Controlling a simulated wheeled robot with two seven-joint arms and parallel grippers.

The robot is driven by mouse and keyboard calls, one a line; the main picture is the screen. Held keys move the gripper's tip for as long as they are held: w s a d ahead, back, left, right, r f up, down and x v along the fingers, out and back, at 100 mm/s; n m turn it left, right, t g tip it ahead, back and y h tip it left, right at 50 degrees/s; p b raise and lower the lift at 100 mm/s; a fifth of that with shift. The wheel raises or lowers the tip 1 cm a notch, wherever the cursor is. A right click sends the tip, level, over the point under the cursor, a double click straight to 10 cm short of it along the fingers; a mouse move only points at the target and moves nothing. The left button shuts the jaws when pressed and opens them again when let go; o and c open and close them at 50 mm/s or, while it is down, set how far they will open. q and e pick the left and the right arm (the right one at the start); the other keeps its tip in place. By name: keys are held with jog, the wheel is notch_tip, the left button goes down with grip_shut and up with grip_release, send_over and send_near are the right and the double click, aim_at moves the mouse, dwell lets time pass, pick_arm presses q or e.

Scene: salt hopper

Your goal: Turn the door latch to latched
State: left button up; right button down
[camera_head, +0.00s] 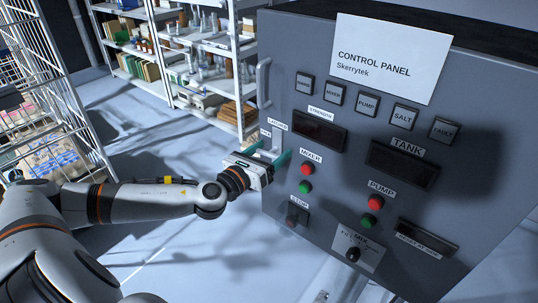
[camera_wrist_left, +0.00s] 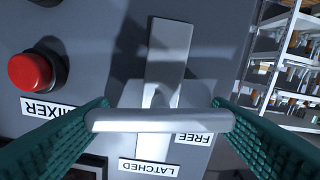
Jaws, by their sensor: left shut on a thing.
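The door latch shows in the left wrist view as a pale grey crossbar handle (camera_wrist_left: 160,121) in front of a pale upright strip (camera_wrist_left: 168,50) on the grey panel. The LATCHED label (camera_wrist_left: 149,167) is below the bar and the FREE label (camera_wrist_left: 194,138) is just below its right part; both read upside down. My left gripper (camera_wrist_left: 160,108) has its green fingers at the two ends of the bar and is shut on it. In the head view my left gripper (camera_head: 268,157) is against the panel's left side and hides most of the latch. My right gripper is not in view.
The control panel (camera_head: 355,130) carries red and green buttons, dark displays and a knob (camera_head: 353,254). A vertical door handle (camera_head: 263,83) is above the latch. Shelves (camera_head: 190,60) stand behind, and a wire cage (camera_head: 45,110) stands at the left. Open floor lies between.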

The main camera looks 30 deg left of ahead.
pick_arm(q)
jog(key=n+b, duration=0.2)
jog(key=n, duration=0.2)
jog(key=shift+a+f, duration=0.1)
jog(key=shift+f, duration=0.05)
jog(key=n+b, duration=0.1)
jog(key=n, duration=0.7)
jog(key=shift+a, duration=0.1)
jog(key=shift+n, duration=1.9)
jog(key=shift+f+n, duration=0.1)
jog(key=shift+n, duration=0.2)
jog(key=o, duration=1)
